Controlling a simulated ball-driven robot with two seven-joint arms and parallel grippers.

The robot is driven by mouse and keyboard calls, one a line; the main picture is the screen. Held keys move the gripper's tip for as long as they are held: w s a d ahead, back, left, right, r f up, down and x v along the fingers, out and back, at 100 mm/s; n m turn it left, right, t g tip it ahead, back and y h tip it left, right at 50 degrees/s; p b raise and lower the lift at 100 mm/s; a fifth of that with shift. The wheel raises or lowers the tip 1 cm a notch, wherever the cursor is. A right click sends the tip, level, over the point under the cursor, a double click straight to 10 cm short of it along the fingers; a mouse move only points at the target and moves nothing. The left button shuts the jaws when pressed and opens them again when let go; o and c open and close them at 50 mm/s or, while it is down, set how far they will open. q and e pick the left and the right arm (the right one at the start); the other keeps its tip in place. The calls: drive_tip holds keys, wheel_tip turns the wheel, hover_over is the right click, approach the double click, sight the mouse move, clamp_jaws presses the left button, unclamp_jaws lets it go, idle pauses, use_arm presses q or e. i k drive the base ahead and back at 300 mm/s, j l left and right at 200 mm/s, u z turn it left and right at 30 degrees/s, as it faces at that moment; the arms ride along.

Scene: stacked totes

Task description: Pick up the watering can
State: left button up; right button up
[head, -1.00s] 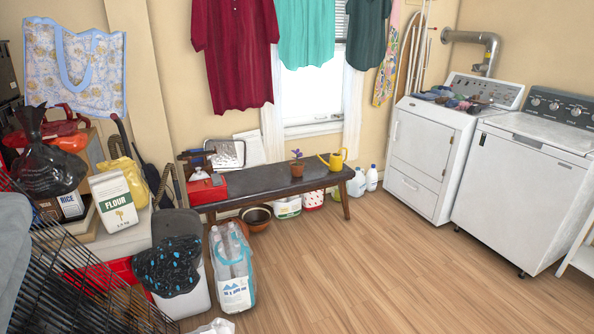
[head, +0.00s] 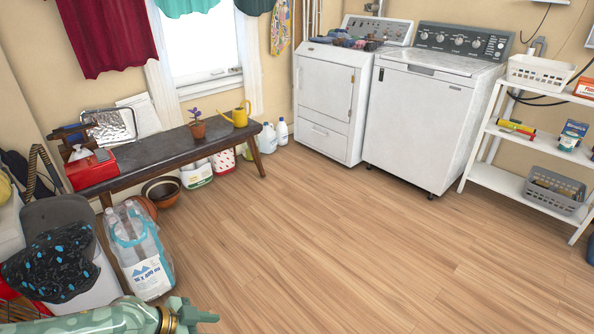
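The yellow watering can (head: 237,115) stands upright on the right end of the dark bench (head: 150,152), under the window. Its handle loops up on the right side, and its spout points left. A green patterned limb with a brass-coloured ring comes in at the bottom left. It appears to be my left arm, ending in a green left gripper (head: 203,315), far from the can. The gripper is partly cut off by the frame, and I cannot tell whether it is open. My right gripper is not in view.
A potted plant (head: 198,125) stands left of the can, and a red box (head: 90,168) is on the bench's left end. A bag of bottles (head: 140,255) and bin (head: 62,250) stand at lower left. Washer (head: 430,120) and shelf (head: 500,180) are right. The floor (head: 330,250) is clear.

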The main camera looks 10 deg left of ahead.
sight(239, 118)
drive_tip(key=i+l, duration=0.25)
drive_tip(key=i+l+z, duration=0.15)
drive_tip(key=i, duration=0.3)
drive_tip(key=i+l+u, duration=0.2)
drive_tip(key=i, duration=0.35)
drive_tip(key=i+l+u, duration=0.15)
drive_tip(key=i, duration=0.4)
drive_tip(key=i+j+u, duration=0.1)
drive_tip(key=i+u, duration=0.2)
drive_tip(key=i, duration=0.75)
drive_tip(key=i+l+u, duration=0.1)
drive_tip(key=i+u, duration=0.2)
drive_tip(key=i, duration=0.75)
drive_tip(key=i+u, duration=0.15)
drive_tip(key=i, duration=0.4)
drive_tip(key=i+l+u, duration=0.1)
drive_tip(key=i, duration=0.45)
drive_tip(key=i+l+u, duration=0.15)
drive_tip(key=i, duration=0.4)
